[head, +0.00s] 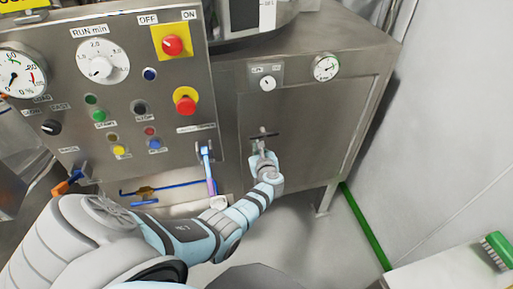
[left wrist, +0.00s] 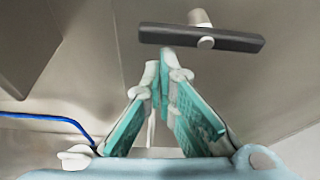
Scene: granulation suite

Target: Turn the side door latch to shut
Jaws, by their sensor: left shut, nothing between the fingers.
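The side door latch (head: 270,135) is a dark bar on the grey steel side door (head: 305,125) in the head view. The bar lies nearly level. In the left wrist view the latch (left wrist: 228,42) is a black bar on a pale round stem, just beyond the fingertips and slightly to the right. My left gripper (head: 262,150) is shut and empty, right below the latch. Its teal-padded fingers meet at the tips in the left wrist view (left wrist: 164,60). I cannot tell whether the tips touch the bar. My right gripper is not in view.
A control panel (head: 120,80) with knobs and buttons stands left of the door. A blue-handled lever (head: 207,165) and blue tubing (head: 165,187) are below it. A small dial (head: 267,84) and a gauge (head: 326,67) sit above the door. A green brush (head: 497,250) is at lower right.

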